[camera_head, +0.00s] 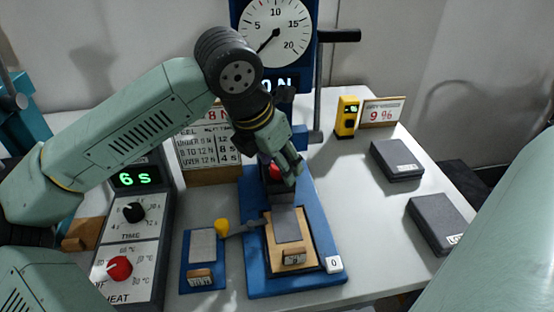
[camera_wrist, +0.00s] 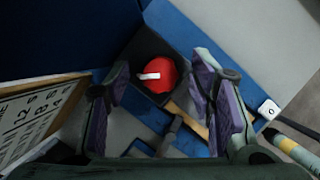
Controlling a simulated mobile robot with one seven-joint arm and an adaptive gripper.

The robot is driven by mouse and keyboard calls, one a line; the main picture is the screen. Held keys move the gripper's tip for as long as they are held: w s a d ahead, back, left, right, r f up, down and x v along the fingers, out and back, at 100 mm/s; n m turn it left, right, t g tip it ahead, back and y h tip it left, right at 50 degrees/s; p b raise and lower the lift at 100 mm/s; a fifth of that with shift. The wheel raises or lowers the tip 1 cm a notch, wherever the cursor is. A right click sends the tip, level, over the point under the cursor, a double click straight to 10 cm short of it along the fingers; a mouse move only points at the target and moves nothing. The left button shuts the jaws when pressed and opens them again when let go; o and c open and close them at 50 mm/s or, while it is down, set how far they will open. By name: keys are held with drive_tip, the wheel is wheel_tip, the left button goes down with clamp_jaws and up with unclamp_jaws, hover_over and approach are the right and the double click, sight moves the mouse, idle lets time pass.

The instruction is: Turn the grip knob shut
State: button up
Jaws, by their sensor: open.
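The grip knob (camera_head: 274,172) is a red round knob on a dark block of the blue test stand. In the wrist view the red knob (camera_wrist: 159,80) shows a white pointer mark aimed left. My gripper (camera_head: 288,166) is just above and beside the knob, pointing down. In the wrist view my gripper (camera_wrist: 163,78) has its two purple-padded fingers spread, with the knob in the gap between them, beyond the tips. No finger is seen touching the knob. In the head view the fingers hide part of the knob.
The stand's blue base (camera_head: 307,282) carries a wooden block with a grey pad. A control box (camera_head: 137,232) with black and red dials stands left. A round gauge (camera_head: 273,32) rises behind. A yellow meter (camera_head: 346,117) and dark boxes (camera_head: 397,160) sit right, with clear table between.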

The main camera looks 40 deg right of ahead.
drive_tip(key=shift+c, duration=0.4)
drive_tip(key=c, duration=1.1)
idle(0.4)
drive_tip(key=o, duration=1.2)
drive_tip(key=shift+r, duration=0.1)
drive_tip(key=v, duration=1.2)
